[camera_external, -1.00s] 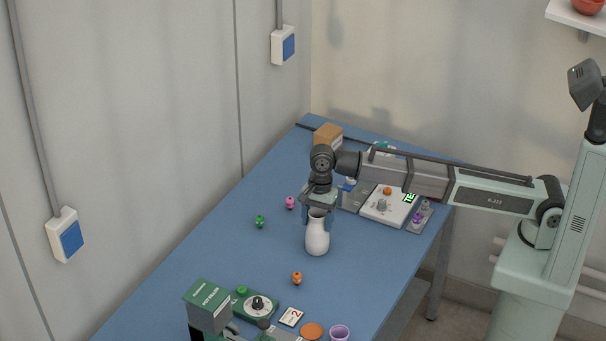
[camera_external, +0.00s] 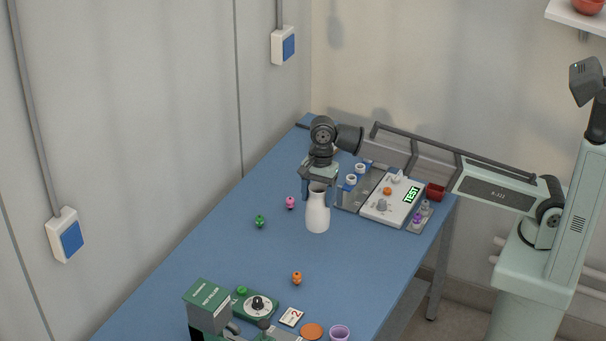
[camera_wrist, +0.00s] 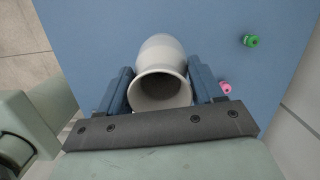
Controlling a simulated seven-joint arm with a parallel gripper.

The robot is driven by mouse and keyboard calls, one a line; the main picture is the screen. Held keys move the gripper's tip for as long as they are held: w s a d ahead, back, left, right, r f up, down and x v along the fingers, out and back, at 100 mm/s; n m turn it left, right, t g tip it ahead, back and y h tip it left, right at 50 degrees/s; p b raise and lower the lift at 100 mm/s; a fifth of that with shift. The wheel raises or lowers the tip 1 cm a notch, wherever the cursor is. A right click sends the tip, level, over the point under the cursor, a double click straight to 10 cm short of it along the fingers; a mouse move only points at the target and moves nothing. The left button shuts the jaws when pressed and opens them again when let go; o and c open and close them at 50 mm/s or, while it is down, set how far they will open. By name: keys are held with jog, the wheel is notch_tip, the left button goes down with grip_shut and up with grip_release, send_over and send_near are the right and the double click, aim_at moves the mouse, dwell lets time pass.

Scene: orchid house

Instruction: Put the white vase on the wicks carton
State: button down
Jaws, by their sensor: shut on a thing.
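The white vase (camera_external: 317,213) is upright in my gripper (camera_external: 318,190), which is shut on its neck. In the wrist view the vase (camera_wrist: 160,55) has its dark open mouth towards the camera, between the two blue fingers of my gripper (camera_wrist: 161,88). The vase appears raised above the blue table, though the gap beneath it is hard to judge. A brown carton, seen earlier at the far end of the table, is now almost wholly hidden behind my wrist. I cannot read any wicks label.
A white device with a green TEST display (camera_external: 411,195) and a grey tray with small pots stand right of the vase. Pink (camera_external: 290,203), green (camera_external: 260,221) and orange (camera_external: 297,278) small items lie about. A grey-green box (camera_external: 208,306) stands at the front.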

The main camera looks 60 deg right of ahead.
jog(key=w+d+r+m, duration=0.3)
jog(key=w+d, duration=0.4)
jog(key=d, duration=0.8)
jog(key=w+d+r+m+t, duration=0.1)
jog(key=w+d+r+m, duration=0.35)
jog(key=d, duration=1.15)
jog(key=w+d+r+m, duration=0.1)
jog(key=w+d+r, duration=0.1)
jog(key=w+d, duration=1)
jog(key=s+d+f+m, duration=0.1)
jog(key=s+d+f, duration=0.2)
jog(key=f, duration=0.7)
jog(key=shift+s+m+h, duration=0.15)
jog(key=shift+m+h, duration=0.15)
jog(key=shift+m, duration=0.05)
jog(key=shift+f, duration=0.15)
jog(key=shift+c, duration=0.8)
grip_release()
